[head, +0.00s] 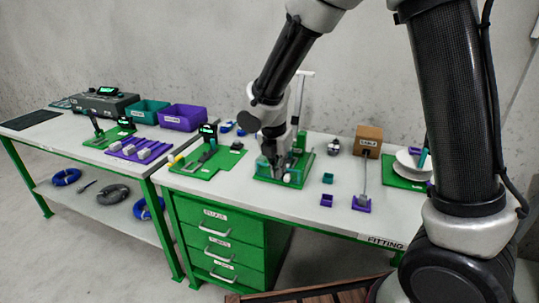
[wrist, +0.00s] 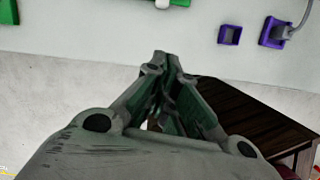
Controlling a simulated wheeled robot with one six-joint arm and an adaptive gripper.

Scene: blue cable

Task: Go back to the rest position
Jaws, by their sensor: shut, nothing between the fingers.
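My gripper (head: 273,165) hangs from my arm in front of the green fixture board (head: 268,181) on the fitting table (head: 313,205) in the head view. Whether it touches anything there is hard to tell. In the wrist view the fingers of my gripper (wrist: 167,62) come together at the tips, with nothing between them. Past the fingertips that view shows the pale table top (wrist: 130,32), its edge and the grey floor.
A brown box (head: 368,141) and a white reel (head: 411,162) stand farther right. Green drawers (head: 222,239) are below. A dark wooden surface (wrist: 262,125) lies lower right in the wrist view.

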